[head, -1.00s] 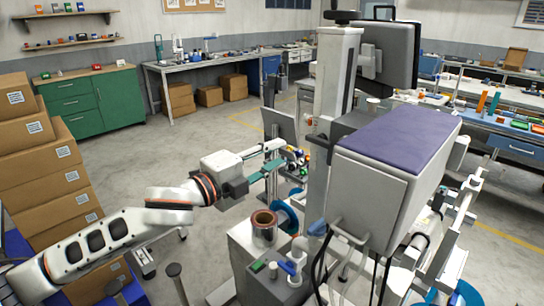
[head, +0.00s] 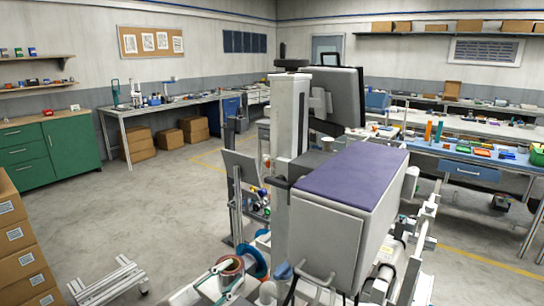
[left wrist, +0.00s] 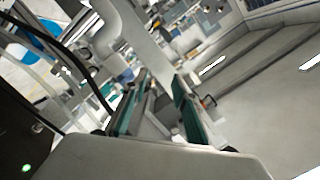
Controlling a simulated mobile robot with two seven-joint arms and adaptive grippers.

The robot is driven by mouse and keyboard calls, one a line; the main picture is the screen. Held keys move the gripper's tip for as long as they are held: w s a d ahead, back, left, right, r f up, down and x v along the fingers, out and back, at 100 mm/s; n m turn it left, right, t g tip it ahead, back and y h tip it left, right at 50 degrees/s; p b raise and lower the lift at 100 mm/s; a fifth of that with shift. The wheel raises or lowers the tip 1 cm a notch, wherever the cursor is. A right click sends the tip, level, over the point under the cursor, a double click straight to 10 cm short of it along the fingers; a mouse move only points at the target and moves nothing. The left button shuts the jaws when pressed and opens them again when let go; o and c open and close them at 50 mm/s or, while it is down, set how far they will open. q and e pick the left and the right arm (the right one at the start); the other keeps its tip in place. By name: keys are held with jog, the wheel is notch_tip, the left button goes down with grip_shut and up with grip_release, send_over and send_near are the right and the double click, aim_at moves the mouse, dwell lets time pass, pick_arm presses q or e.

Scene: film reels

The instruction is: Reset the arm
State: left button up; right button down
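My left gripper (left wrist: 158,88) shows in the left wrist view, with its two teal-padded fingers apart and nothing visible between them. My right gripper is not clearly visible in either view. In the head view, a copper-coloured reel (head: 231,266) sits at the lower middle beside a blue reel (head: 255,262).
Cardboard boxes (head: 20,250) stand at the left.

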pick_arm(q)
jog(key=s+a+f+n+g+y, duration=0.1)
jog(key=s+a+f+n+y, duration=0.1)
jog(key=s+f, duration=0.6)
jog(key=s+a+f+n+g+y, duration=0.1)
jog(key=s+a+f+n, duration=0.4)
jog(key=f, duration=0.8)
jog(key=s+a+f+n+g+y, duration=0.2)
jog(key=s+a+f+n+y, duration=0.1)
jog(key=s+f, duration=0.7)
jog(key=shift+s+a+f+n, duration=0.15)
jog(key=shift+s+a+n, duration=0.5)
jog(key=shift+s+n, duration=0.3)
